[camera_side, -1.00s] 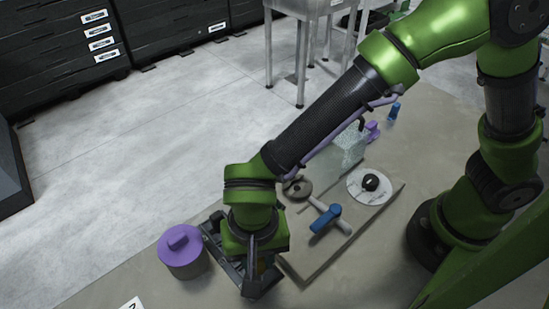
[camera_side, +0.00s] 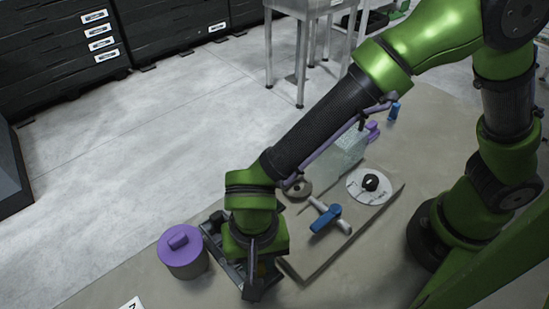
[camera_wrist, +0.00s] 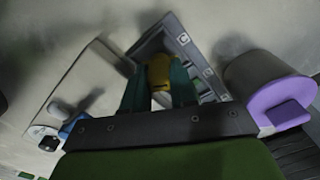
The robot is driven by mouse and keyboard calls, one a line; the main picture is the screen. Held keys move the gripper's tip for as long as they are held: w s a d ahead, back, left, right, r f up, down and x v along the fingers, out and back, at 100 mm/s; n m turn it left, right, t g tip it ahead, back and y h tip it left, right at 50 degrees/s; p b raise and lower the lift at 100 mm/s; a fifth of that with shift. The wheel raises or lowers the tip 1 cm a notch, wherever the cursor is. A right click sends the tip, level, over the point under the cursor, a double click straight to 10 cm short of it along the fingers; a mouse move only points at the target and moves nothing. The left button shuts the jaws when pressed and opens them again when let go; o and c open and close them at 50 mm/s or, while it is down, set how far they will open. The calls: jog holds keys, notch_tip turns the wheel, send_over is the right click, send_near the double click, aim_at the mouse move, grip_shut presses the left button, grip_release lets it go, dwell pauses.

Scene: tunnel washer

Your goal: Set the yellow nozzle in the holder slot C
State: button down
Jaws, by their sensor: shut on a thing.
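The yellow nozzle (camera_wrist: 160,72) is between the green fingers of my gripper (camera_wrist: 160,92) in the wrist view. My gripper is shut on it. The dark grey holder (camera_wrist: 148,46) lies right behind the nozzle, with small white letter labels along its right side; the upper label looks like a C (camera_wrist: 183,39). The nozzle's far end is over or in the holder; I cannot tell how deep. In the side view my gripper (camera_side: 254,280) is pointed down at the holder (camera_side: 213,232), and the hand hides most of the nozzle and part of the holder.
A purple-lidded canister (camera_side: 182,252) stands close left of the holder.

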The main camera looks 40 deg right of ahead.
jog(key=shift+f, duration=0.25)
dwell(0.4)
jog(key=shift+f, duration=0.2)
jog(key=shift+f, duration=0.1)
dwell(0.5)
jog(key=shift+c, duration=2.1)
grip_release()
jog(key=shift+r, duration=3.75)
